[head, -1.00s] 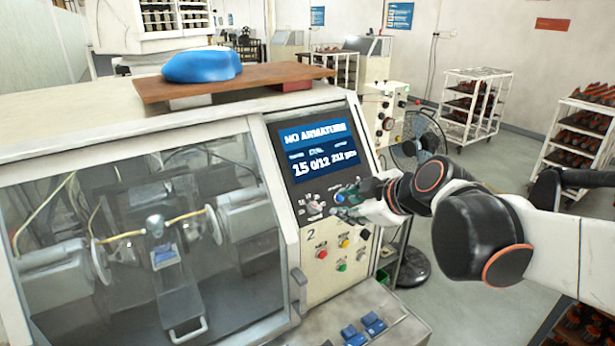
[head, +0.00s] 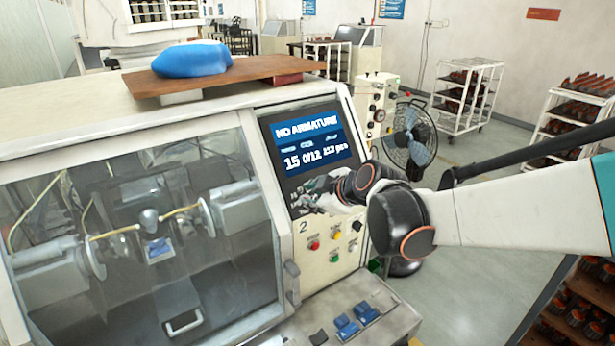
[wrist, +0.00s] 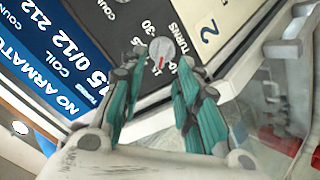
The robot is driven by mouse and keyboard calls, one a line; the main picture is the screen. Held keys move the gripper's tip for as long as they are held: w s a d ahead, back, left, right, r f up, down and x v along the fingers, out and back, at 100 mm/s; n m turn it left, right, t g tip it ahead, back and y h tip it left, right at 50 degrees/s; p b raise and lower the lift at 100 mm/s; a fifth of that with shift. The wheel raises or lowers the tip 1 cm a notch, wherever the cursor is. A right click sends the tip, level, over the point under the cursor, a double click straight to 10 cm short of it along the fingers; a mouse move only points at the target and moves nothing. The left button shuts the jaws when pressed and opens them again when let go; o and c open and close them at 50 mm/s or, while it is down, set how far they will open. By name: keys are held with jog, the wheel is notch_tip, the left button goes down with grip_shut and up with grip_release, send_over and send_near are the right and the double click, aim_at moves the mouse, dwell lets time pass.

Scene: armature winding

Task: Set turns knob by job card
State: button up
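The turns knob (wrist: 159,50) is a small pale round dial with a red mark, on a dark panel lettered TURNS with 10 and 30 readable. My gripper (wrist: 163,60) points at it, its teal fingers spread on either side of the knob. I see a gap between the fingers; whether a tip touches the knob I cannot tell. In the head view my gripper (head: 318,188) is at the lower part of the panel and hides the knob. The screen (head: 308,140) above reads NO ARMATURE, 15, 0/12, 212 pcs. I see no readable job card.
Red, yellow, green and black buttons (head: 335,237) sit just below my gripper. The winding machine's clear door (head: 150,225) is at left. A fan (head: 410,138) stands behind my arm.

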jog(key=shift+x, duration=1.7)
grip_shut()
jog(key=c, duration=0.7)
grip_release()
